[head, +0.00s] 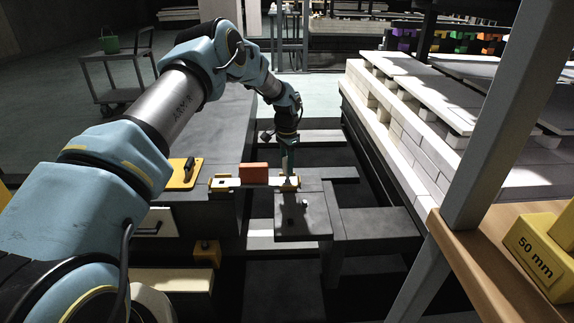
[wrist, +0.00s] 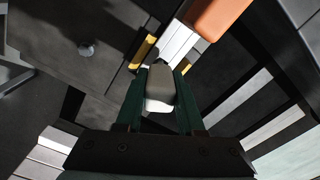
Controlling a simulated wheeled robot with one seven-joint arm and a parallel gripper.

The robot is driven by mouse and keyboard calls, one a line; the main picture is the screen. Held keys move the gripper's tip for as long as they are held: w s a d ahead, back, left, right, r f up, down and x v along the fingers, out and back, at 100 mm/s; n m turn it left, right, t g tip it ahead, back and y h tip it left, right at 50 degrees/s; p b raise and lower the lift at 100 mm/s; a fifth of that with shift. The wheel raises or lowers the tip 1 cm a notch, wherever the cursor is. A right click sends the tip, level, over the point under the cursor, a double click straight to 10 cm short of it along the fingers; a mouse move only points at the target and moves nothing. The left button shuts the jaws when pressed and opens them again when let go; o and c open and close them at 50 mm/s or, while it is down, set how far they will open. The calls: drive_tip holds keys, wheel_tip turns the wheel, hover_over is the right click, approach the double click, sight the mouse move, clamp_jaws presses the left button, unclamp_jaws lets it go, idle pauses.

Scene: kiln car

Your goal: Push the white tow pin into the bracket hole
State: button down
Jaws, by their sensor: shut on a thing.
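My gripper (head: 288,147) points down over the right end of a white bar (head: 233,183). In the wrist view, its two dark green fingers (wrist: 158,75) are closed around a pale grey-white pin (wrist: 160,92). A yellow bracket (head: 289,184) sits at the bar's right end, just below the fingertips. A yellow piece also shows beside the fingertips in the wrist view (wrist: 142,52). The bracket hole is not clearly visible, and I cannot tell whether the pin's tip is in it.
A dark plate (head: 302,222) with small round details lies in front of the bracket. A yellow plate with a dark handle (head: 184,173) lies further left. Stacked white bricks (head: 400,120) stand to the right.

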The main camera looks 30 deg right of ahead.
drive_tip(key=shift+f+b, duration=0.65)
drive_tip(key=shift+f, duration=0.55)
drive_tip(key=shift+c, duration=1)
unclamp_jaws()
drive_tip(key=shift+r, duration=0.35)
drive_tip(key=shift+r+p, duration=0.85)
drive_tip(key=shift+r, duration=0.25)
drive_tip(key=shift+r+p, duration=0.5)
drive_tip(key=shift+r, duration=0.3)
drive_tip(key=shift+r, duration=0.15)
wheel_tip(320, 180, up, 10)
drive_tip(key=shift+r, duration=0.25)
